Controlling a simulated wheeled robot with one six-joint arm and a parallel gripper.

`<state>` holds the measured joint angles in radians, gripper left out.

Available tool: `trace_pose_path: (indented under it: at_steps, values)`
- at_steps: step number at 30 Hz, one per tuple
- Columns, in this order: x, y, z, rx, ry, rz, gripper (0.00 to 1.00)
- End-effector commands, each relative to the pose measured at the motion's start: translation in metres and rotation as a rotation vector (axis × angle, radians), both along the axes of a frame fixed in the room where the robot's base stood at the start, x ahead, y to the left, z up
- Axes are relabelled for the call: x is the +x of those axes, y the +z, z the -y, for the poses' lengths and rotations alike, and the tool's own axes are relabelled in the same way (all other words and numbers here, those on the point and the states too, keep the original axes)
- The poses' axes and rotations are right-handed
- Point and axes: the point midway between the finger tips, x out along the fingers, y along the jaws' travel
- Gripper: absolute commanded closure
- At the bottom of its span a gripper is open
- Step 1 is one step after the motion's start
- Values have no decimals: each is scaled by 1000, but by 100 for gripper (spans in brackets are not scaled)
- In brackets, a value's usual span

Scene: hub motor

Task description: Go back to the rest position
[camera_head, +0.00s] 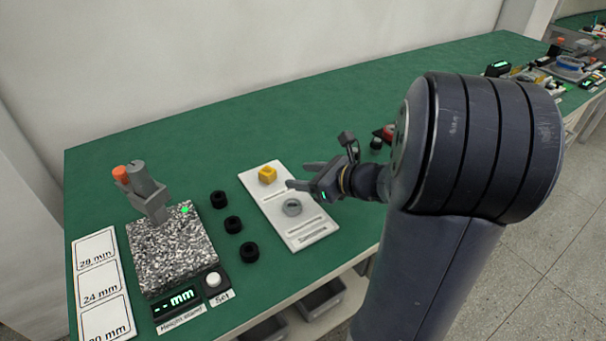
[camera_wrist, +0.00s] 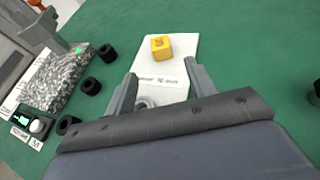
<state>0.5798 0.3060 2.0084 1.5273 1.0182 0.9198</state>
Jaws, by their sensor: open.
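My gripper (camera_head: 296,174) is open and empty, held above the white tray (camera_head: 257,187) on the green table. In the wrist view its two fingers (camera_wrist: 160,88) stand apart on either side of the tray. A grey ring-shaped part (camera_head: 292,207) sits on the tray; in the wrist view it is partly hidden behind my gripper. A yellow block (camera_head: 267,175) stands at the tray's far end and also shows in the wrist view (camera_wrist: 161,47). My arm reaches in from the right.
Several black cylinders (camera_head: 233,224) stand left of the tray. Further left are a speckled granite height stand (camera_head: 170,250) with a display (camera_head: 178,300), a Set button (camera_head: 213,280) and size cards (camera_head: 99,279).

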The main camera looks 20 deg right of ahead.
Motion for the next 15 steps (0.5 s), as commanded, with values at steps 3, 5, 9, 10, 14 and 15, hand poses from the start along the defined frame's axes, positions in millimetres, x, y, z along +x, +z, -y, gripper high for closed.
trace_pose_path:
  at_steps: [3,5,9,10,14,15]
  values:
    - [1,-1,-1,0,1,0,48]
    - [3,-2,-2,0,1,-1,48]
    - [15,-9,-10,0,3,0,48]
    - [18,-11,-13,-1,4,-1,48]
    - [36,-20,-25,0,4,-1,48]
    - [42,-23,-29,0,5,-1,48]
